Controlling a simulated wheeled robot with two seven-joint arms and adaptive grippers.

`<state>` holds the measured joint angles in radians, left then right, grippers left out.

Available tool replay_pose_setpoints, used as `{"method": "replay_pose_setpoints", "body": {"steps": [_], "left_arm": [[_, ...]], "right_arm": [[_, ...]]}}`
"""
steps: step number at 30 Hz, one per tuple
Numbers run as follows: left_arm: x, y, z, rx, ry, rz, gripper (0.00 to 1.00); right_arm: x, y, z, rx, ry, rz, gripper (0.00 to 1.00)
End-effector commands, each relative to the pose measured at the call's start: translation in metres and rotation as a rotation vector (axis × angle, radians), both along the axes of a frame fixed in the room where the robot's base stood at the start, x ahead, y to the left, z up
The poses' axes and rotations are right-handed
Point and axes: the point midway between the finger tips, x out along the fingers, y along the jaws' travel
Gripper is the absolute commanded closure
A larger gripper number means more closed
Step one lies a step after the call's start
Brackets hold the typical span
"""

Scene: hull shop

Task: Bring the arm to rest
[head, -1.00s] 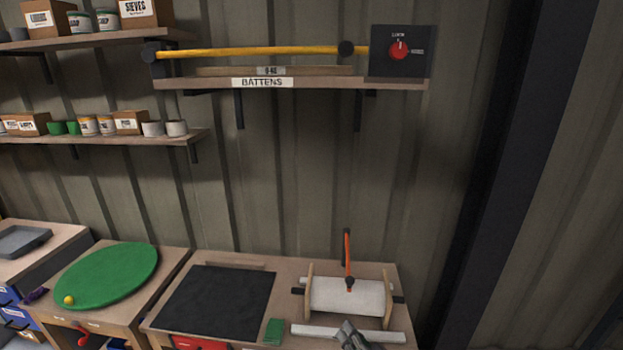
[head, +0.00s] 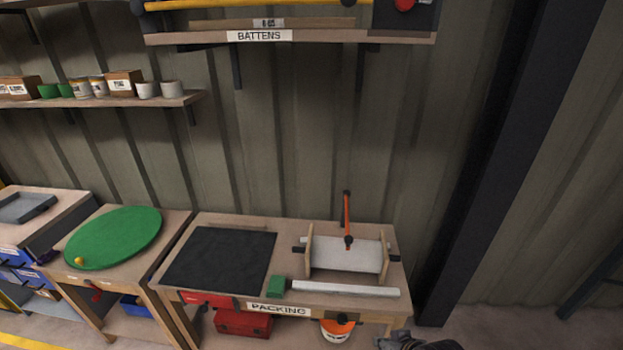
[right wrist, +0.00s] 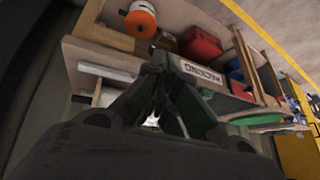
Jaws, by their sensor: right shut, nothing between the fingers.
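My right gripper (right wrist: 158,80) is shut and empty in the right wrist view, its dark fingers meeting in front of the packing bench. In the head view, only a dark part of my right gripper (head: 415,342) shows at the bottom edge, below the bench's front right corner and apart from it. My left gripper is in neither view.
The packing bench (head: 190,222) holds a black mat (head: 220,262), a green block (head: 277,286), a white bar (head: 345,289) and a roll holder (head: 345,256). Left is a table with a green disc (head: 115,238). A dark post (head: 485,170) stands right.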

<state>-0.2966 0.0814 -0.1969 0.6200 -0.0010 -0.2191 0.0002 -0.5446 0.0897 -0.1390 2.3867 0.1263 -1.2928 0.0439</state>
Motion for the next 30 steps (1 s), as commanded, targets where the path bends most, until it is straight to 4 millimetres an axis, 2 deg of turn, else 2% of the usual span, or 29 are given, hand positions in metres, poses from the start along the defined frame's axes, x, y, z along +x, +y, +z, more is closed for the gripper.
{"method": "replay_pose_setpoints", "body": {"steps": [6,20,30], "left_arm": [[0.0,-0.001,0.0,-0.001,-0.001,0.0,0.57],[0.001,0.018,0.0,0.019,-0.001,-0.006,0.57],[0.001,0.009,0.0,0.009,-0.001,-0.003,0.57]], "right_arm": [[-0.025,-0.022,0.0,-0.097,0.088,0.013,1.0],[-0.056,-0.049,0.005,-0.21,0.199,0.018,1.0],[-0.048,-0.048,-0.028,-0.21,0.211,0.021,1.0]]}}
